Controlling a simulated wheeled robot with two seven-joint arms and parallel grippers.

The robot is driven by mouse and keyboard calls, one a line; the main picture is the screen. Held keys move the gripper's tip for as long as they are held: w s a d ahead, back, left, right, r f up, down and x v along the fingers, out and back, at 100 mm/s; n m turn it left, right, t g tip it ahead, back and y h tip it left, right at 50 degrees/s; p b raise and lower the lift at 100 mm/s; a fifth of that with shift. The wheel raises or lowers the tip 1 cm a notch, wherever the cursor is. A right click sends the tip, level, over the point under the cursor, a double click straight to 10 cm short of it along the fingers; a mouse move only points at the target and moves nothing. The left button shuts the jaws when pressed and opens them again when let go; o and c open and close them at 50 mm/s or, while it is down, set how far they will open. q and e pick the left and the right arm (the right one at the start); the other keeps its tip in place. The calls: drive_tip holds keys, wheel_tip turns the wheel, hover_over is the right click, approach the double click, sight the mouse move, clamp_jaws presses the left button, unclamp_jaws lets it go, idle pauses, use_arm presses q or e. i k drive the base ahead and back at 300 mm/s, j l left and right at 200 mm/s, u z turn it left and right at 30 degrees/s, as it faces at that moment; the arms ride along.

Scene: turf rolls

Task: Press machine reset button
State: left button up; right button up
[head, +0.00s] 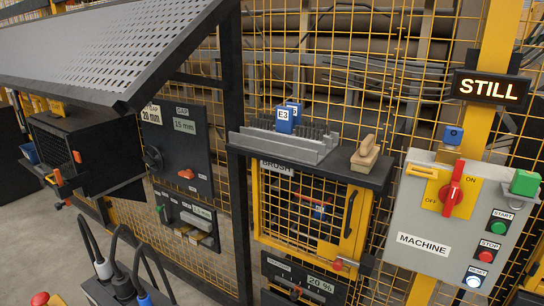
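The grey machine control box (427,264) is mounted at the right on a yellow post, labelled MACHINE. The reset button (474,281) is at its lower right, round and whitish-blue, with a RESET label just above it. Above it are a red stop button (487,255) and a green start button (496,228). A red rotary switch (452,189) on a yellow plate marked ON and OFF is at the box's upper left; its handle stands near upright. Neither of my grippers shows in the head view, and nothing covers the reset button.
A lit STILL sign (490,88) hangs above the box. Left of the box, a dark shelf (350,172) holds a brush (366,152) and a blue E3 block (284,119). Yellow mesh fencing (405,95) stands behind. Cabled plugs (122,284) rise at the lower left.

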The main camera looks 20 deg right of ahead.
sight(471, 281)
drive_tip(key=z, duration=1.85)
drive_tip(key=l, duration=0.1)
